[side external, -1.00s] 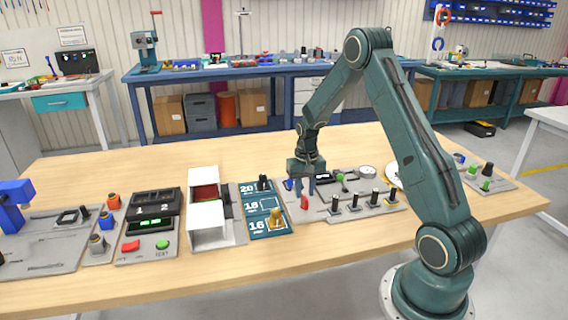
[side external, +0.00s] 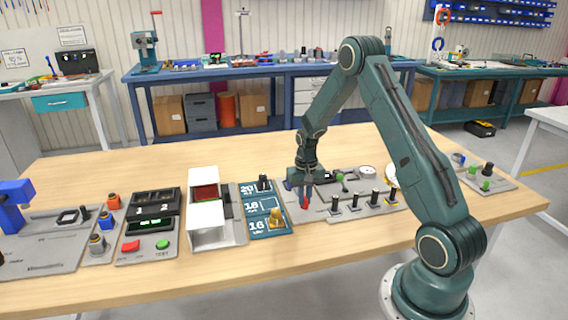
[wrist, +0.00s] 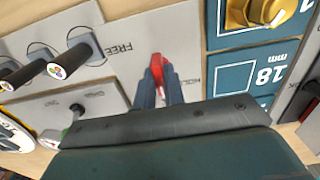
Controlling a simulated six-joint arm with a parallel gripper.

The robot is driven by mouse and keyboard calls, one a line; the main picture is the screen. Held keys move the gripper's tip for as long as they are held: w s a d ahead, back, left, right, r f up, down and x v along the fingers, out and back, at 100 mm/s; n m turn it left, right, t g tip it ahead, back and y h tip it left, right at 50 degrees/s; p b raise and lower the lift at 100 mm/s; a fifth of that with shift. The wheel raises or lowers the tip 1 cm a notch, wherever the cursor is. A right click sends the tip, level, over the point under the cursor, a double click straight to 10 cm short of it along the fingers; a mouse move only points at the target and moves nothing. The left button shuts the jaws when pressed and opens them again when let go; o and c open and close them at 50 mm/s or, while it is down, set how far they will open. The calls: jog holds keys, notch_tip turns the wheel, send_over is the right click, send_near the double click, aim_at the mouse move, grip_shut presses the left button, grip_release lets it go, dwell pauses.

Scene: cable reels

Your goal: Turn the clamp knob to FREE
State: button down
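The clamp knob is a small red lever (wrist: 158,62) on a grey panel, between the printed words FREE on its left and HOLD on its right in the wrist view. In the side view the red knob (side external: 305,203) shows just below my gripper (side external: 303,188). In the wrist view my gripper (wrist: 160,88) has its two narrow fingers close together on either side of the knob, shut on it. The red tip sticks out past the fingers. The knob's lower part is hidden by the fingers, so I cannot tell exactly which label it points to.
Black-handled levers (wrist: 68,60) stand to the left of the knob in the wrist view. A teal size board (side external: 268,228) with a brass knob (side external: 275,217) sits beside it. A white-covered box (side external: 205,225) is farther left. The table front (side external: 330,250) is clear.

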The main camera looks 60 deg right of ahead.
jog(key=m, duration=0.8)
jog(key=shift+m, duration=5.2)
jog(key=c, duration=1.5)
grip_release()
